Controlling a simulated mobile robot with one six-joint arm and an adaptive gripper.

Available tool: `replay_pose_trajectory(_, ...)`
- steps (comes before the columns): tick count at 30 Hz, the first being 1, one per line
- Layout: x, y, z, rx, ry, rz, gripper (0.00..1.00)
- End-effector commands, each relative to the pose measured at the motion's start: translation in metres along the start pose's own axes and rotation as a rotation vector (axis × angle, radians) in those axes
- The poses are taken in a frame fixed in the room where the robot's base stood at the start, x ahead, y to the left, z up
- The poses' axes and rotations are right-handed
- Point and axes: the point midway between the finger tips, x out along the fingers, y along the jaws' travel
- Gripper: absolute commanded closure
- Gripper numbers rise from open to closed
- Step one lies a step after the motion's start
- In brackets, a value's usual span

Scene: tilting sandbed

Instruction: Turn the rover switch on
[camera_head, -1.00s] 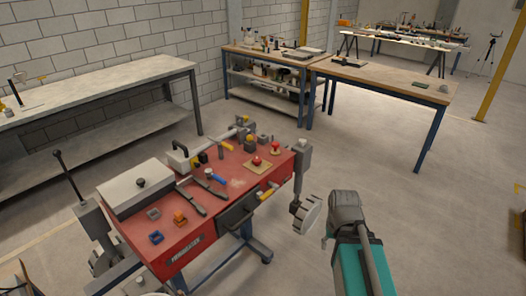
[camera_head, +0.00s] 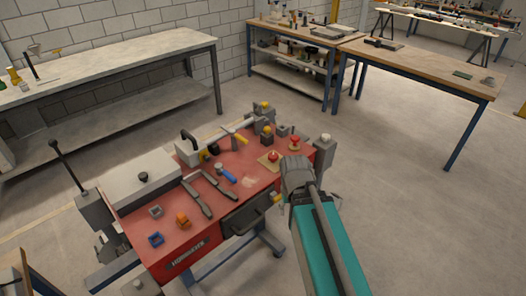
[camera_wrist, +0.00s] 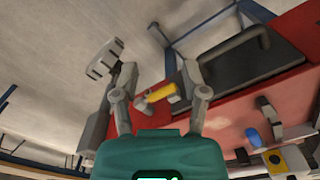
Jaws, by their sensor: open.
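The rover switch cannot be told for certain in these views. A red bench (camera_head: 262,181) carries a red round knob on a tan plate (camera_head: 273,156) and a second red knob (camera_head: 294,144) behind it. A yellow handle (camera_head: 276,198) sits at the bench's front edge, right of a dark drawer front (camera_head: 245,213). My gripper (camera_wrist: 160,72) is open and empty at the bench's front right. In the wrist view the yellow handle (camera_wrist: 160,92) appears between its spread fingers; contact cannot be told. In the head view my arm hides the fingers.
On the bench lie a grey lidded box (camera_head: 150,180), dark tools (camera_head: 197,198), a blue-handled tool (camera_head: 226,174), an orange block (camera_head: 183,219) and a blue block (camera_head: 156,240). A long workbench (camera_head: 110,70) stands behind left, a wooden table (camera_head: 430,65) behind right. The floor at right is clear.

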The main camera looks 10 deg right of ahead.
Motion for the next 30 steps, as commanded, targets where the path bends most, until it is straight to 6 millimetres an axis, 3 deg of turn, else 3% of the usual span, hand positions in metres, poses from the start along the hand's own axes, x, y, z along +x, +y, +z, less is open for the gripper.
replay_pose_trajectory(11, 0.0, 0.0, 0.0, 0.0, 0.0, 0.0, 0.43)
replay_pose_trajectory(17, -0.003, 0.0, -0.006, -0.01, 0.0, 0.0, 0.08)
replay_pose_trajectory(19, -0.007, 0.0, -0.014, -0.022, 0.0, 0.0, 0.04)
replay_pose_trajectory(23, -0.018, -0.011, -0.039, -0.064, 0.0, 0.0, 0.04)
replay_pose_trajectory(30, -0.052, -0.013, -0.119, -0.221, 0.0, 0.0, 0.04)
